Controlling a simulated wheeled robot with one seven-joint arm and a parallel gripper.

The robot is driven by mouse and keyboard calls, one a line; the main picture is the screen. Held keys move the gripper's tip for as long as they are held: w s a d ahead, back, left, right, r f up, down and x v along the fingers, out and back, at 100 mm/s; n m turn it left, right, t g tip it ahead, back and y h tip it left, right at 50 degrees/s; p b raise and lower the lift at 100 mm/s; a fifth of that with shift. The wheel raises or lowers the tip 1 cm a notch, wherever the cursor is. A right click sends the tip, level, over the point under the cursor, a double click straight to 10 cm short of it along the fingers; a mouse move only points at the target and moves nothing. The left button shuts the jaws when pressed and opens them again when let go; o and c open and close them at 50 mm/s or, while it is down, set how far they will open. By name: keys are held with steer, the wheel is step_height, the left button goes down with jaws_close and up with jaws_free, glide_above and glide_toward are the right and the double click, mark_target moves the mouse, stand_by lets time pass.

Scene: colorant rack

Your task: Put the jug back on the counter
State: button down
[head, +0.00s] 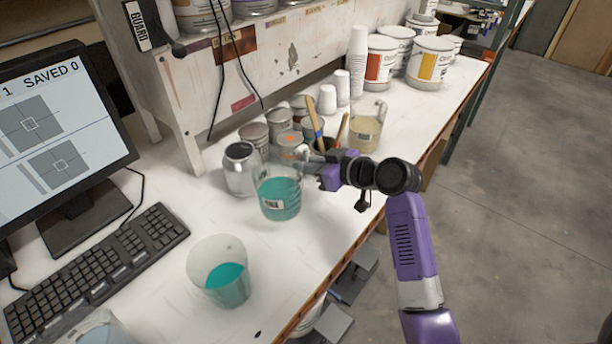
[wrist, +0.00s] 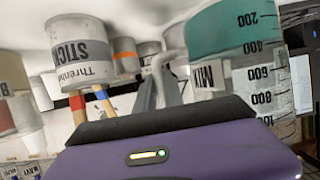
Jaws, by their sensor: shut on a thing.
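My gripper (head: 308,165) reaches in from the right and is shut on the jug's handle side. In the wrist view, which is upside down, the jug (wrist: 235,35) shows its volume marks and a MIX label. The gripper fingers (wrist: 160,85) are beside it, with the grip itself partly hidden.
A clear cup of teal liquid (head: 224,280) stands nearer the front. A metal can (head: 241,168) is close left of the jug. A keyboard (head: 95,270) is left. Counter right of the cup is clear.

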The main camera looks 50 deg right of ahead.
mark_target(306, 176)
steer(key=shift+f, duration=2.2)
steer(key=shift+f, duration=0.1)
steer(key=shift+f, duration=0.1)
steer(key=c, duration=1.5)
jaws_free()
steer(key=shift+o, duration=0.2)
steer(key=b+v, duration=0.1)
steer(key=v, duration=1.1)
steer(key=shift+b, duration=0.35)
